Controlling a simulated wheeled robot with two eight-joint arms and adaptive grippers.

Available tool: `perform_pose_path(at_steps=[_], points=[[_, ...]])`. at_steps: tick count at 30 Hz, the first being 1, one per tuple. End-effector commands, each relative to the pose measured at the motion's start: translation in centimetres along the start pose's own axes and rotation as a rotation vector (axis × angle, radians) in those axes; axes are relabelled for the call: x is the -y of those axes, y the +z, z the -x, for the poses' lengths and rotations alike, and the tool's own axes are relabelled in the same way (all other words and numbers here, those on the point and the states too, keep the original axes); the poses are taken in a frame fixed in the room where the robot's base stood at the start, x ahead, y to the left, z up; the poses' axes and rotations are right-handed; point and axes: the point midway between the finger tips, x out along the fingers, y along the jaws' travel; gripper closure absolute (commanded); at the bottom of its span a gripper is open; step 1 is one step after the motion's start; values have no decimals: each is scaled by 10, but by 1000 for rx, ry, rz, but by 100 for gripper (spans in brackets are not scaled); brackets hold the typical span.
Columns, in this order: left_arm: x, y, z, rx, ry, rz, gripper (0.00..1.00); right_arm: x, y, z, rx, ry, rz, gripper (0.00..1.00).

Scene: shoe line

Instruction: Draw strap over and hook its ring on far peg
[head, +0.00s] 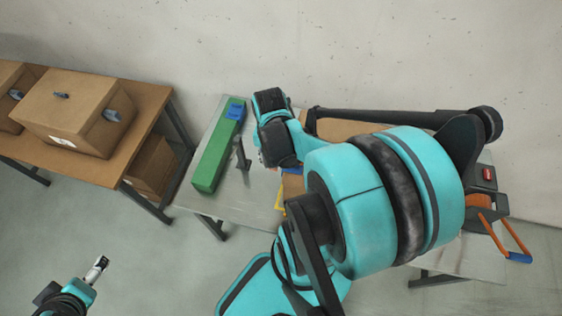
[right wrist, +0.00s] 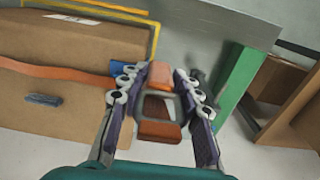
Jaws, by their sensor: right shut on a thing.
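An orange strap (right wrist: 50,72) runs across the side of a brown cardboard box (right wrist: 80,45) in the right wrist view. It leads toward my right gripper (right wrist: 161,82). The gripper is shut on the strap's end, where a grey ring (right wrist: 177,108) shows between orange pieces. A thin dark grey post (head: 241,153), perhaps the far peg, stands beside the green beam. My left gripper (head: 97,268) is at the lower left, away from the table; its jaw gap is unclear.
A green beam (head: 210,165) with a blue piece (head: 235,111) lies along the table's left side, close to my right gripper. A brown bench (head: 150,105) with cardboard boxes (head: 75,110) stands left. An orange-handled tool (head: 510,237) is at the table's right end.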

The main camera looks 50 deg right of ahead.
Motion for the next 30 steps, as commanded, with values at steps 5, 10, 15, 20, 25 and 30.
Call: perform_pose_path(at_steps=[5, 10, 15, 20, 25, 30], points=[[0, 2, -3, 0, 0, 0, 11, 16, 0, 0, 0, 0, 3, 98], [0, 3, -4, 0, 0, 0, 11, 30, 0, 0, 0, 0, 2, 98], [0, 4, -6, 0, 0, 0, 11, 44, 2, 0, 0, 0, 3, 98], [0, 5, -8, 0, 0, 0, 11, 57, 4, 0, 0, 0, 3, 98], [0, 6, -9, 0, 0, 0, 11, 72, 6, 0, 0, 0, 2, 98], [0, 8, -11, 0, 0, 0, 11, 86, 8, 0, 0, 0, 1, 98]])
